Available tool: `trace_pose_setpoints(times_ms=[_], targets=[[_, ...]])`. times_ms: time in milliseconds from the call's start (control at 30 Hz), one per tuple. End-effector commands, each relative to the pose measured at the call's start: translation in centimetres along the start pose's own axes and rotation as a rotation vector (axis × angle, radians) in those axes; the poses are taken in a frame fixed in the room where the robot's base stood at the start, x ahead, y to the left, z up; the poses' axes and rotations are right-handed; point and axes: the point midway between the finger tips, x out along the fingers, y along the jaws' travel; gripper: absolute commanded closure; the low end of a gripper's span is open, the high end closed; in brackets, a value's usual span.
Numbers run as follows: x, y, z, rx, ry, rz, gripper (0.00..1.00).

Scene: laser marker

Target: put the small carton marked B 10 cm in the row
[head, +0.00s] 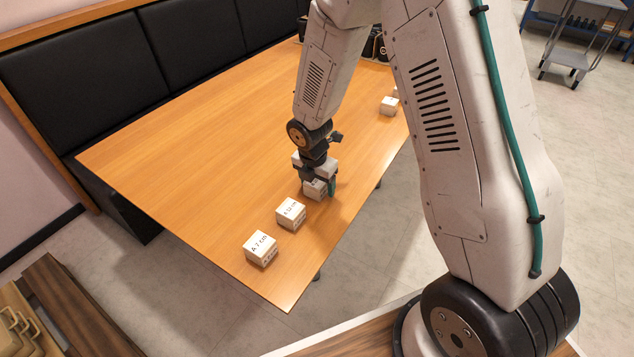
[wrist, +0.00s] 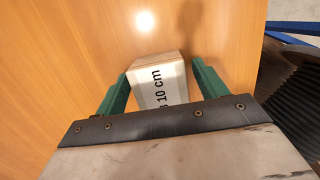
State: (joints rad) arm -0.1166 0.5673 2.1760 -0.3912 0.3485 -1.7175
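A small white carton (wrist: 160,88) lies between the green fingers of my gripper (wrist: 160,72) in the wrist view. Its face reads "10 cm"; the letter before it is partly cut off by the gripper body. A finger stands close on each side, but I cannot tell whether both press on it. In the head view my gripper (head: 317,181) is low over the table near its right edge, around this carton (head: 314,190), which is on or just above the wood and partly covered.
On the wooden table (head: 190,150), a carton marked A 7 cm (head: 261,248) and another carton (head: 290,213) with small lettering stand in line toward the near corner. More cartons (head: 389,105) stand farther back by the right edge. The table's left side is clear.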

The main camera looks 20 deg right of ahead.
Motion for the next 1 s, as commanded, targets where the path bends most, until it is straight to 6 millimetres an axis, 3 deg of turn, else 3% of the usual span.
trace_pose_setpoints(times_ms=[267,700,1000], targets=[[-0.8,0.0,0.1,0.000,-0.001,0.001,0.29],[-9.4,0.1,0.1,0.000,-0.002,0.004,0.29],[-12.2,0.0,0.0,0.000,0.000,0.001,0.29]])
